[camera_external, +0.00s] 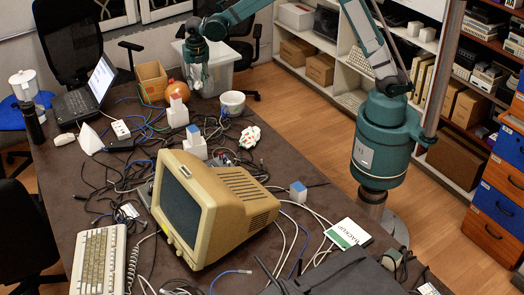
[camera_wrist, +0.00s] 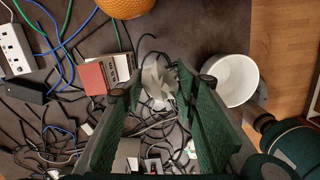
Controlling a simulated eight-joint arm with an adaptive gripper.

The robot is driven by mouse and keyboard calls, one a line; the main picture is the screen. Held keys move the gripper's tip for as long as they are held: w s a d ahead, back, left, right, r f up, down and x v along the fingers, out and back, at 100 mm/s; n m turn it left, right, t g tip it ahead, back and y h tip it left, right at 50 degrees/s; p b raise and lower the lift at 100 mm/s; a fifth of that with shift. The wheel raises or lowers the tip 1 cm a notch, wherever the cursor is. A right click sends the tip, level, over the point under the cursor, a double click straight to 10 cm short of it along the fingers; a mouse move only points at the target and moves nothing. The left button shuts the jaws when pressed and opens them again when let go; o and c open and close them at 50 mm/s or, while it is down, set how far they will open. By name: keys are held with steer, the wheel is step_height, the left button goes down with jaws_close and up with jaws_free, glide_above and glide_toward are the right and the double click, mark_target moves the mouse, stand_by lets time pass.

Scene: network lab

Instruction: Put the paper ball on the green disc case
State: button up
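The paper ball (camera_wrist: 160,80) is a crumpled grey-white wad between the fingertips in the wrist view. My gripper (camera_wrist: 160,76) appears shut on it, with a green finger on each side. In the external view my gripper (camera_external: 198,78) is above the far part of the table, with a pale patch between its fingers. The green disc case (camera_external: 346,234) is a flat white and green case marked BACKUP. It lies near the right edge of the table, well away from my gripper.
A beige monitor (camera_external: 215,205) stands between my gripper and the case. A white bowl (camera_external: 232,102), an orange round object (camera_external: 150,92) and small white boxes (camera_external: 194,145) are near my gripper. A crumpled white-and-red item (camera_external: 250,137) and many cables lie on the table.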

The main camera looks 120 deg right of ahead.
steer(key=w+a+n, duration=0.2)
steer(key=w+a, duration=0.2)
steer(key=a, duration=1.4)
steer(key=w+a+n+p, duration=0.1)
steer(key=w+a, duration=0.3)
steer(key=a, duration=1.4)
steer(key=w+a+n, duration=0.3)
steer(key=w+a, duration=0.1)
steer(key=a, duration=1.4)
steer(key=shift+w+a+r+n+t+p, duration=0.1)
steer(key=shift+w+n+t+p, duration=0.1)
steer(key=shift+n+t+p, duration=0.15)
steer(key=s+a, duration=0.1)
steer(key=a, duration=0.4)
steer(key=s+a+n, duration=0.1)
steer(key=a, duration=0.4)
steer(key=s+a+n, duration=0.1)
steer(key=s+a, duration=0.1)
steer(key=a, duration=0.3)
steer(key=shift+a, duration=0.15)
steer(key=s+a+n+p, duration=0.1)
steer(key=s+a+n, duration=0.1)
steer(key=s+a, duration=1)
steer(key=s+a+n+p, duration=0.1)
steer(key=s+a+n, duration=0.2)
steer(key=s+a, duration=0.85)
steer(key=w+a+f, duration=0.4)
steer(key=f, duration=0.1)
steer(key=shift+t+y, duration=0.3)
steer(key=shift+t, duration=0.05)
